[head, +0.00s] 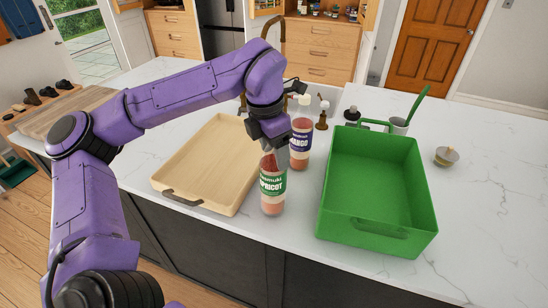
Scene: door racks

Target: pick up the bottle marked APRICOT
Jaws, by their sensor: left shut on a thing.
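The bottle marked APRICOT (272,189) has a green label and orange-pink contents. It stands upright at the front of the white counter, between the wooden tray and the green bin. My left gripper (273,151) comes down over its top and is shut on it; the gripper hides the bottle's cap and neck. A second bottle, marked MANGO (301,139), with a dark label and a pale cap, stands just behind and to the right. My right gripper is not in view.
A wooden tray (205,162) lies to the left and an empty green bin (376,184) stands to the right. Behind are a faucet, small dark bottles (322,116) and a grey cup (398,126). A small bowl (446,157) sits at right.

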